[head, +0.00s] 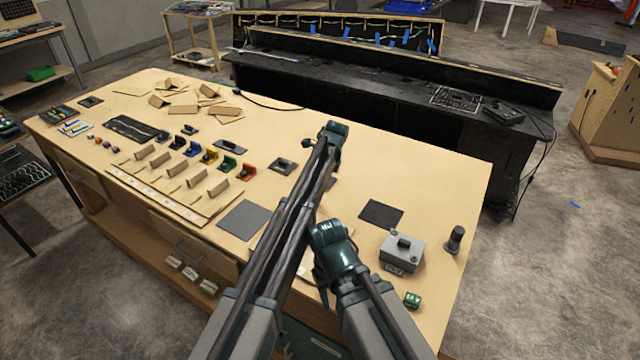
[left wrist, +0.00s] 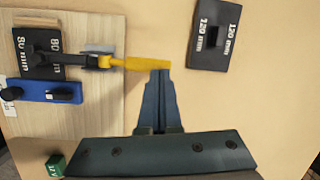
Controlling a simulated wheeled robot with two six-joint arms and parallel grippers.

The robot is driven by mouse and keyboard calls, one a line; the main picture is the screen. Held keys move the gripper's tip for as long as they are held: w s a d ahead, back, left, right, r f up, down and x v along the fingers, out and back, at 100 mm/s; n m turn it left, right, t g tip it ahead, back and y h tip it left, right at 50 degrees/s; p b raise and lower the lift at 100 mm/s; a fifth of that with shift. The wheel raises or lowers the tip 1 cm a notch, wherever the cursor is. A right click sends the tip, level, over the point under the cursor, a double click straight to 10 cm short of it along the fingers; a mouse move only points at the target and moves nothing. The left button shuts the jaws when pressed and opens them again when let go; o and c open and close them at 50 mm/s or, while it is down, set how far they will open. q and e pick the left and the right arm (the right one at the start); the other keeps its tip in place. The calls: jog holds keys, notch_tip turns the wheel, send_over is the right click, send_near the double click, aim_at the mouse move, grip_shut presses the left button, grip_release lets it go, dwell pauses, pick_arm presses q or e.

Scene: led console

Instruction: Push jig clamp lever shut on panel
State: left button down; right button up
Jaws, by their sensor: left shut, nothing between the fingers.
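In the left wrist view the yellow clamp lever (left wrist: 142,63) lies across the picture, its free end at the tips of my left gripper (left wrist: 161,72). The fingers are shut and empty; they overlap or touch the lever's end, and I cannot tell which. The lever runs left to a dark clamp body and rod (left wrist: 88,61) on a light wooden board (left wrist: 108,20). A dark plate marked 80 mm (left wrist: 40,42) is under or beside the rod. I cannot make out the panel for certain.
A dark 120 mm block (left wrist: 215,35) lies right of the lever. A blue piece (left wrist: 44,91) and a green cube (left wrist: 57,165) are at left. In the head view a grey box (head: 402,250) and a dark cylinder (head: 455,239) stand at the table's right; small parts crowd its left.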

pick_arm(q)
jog(key=shift+w+d+f, duration=0.15)
jog(key=shift+w+f, duration=0.05)
jog(key=shift+f, duration=0.1)
dwell(0.5)
